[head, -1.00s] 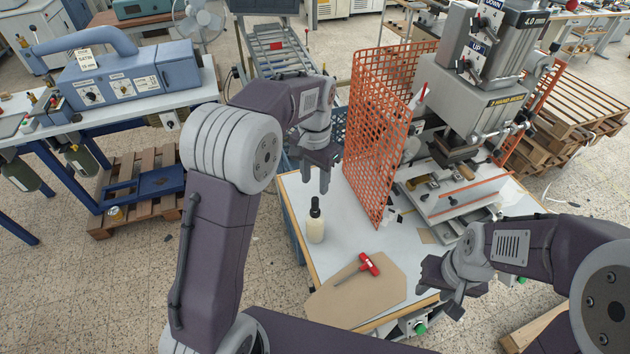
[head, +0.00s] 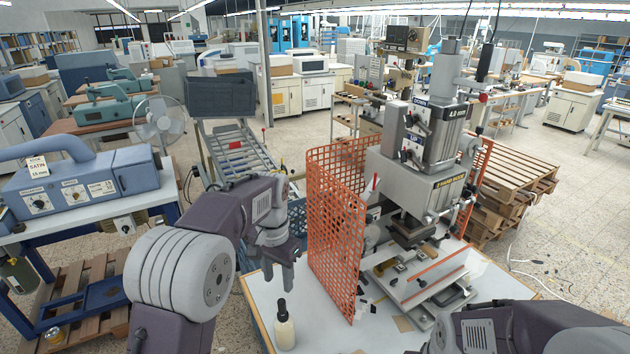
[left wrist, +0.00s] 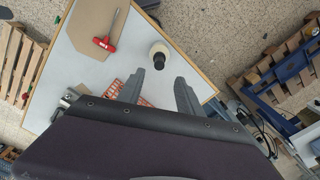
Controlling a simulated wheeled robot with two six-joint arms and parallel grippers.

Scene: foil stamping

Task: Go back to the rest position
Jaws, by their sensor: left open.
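My left gripper (head: 281,272) is open and empty above the back left part of the white table, pointing down. In the left wrist view its two fingers (left wrist: 158,92) are spread apart with nothing between them. A white bottle with a black cap (head: 284,328) stands upright on the table just in front of the gripper. It also shows in the left wrist view (left wrist: 158,50), beyond the fingertips. Part of my right arm shows at the lower right of the head view, but its fingers are out of sight.
An orange mesh guard (head: 338,225) stands right of my left gripper, beside the grey stamping press (head: 425,175). A blue machine (head: 85,185) sits on the left bench.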

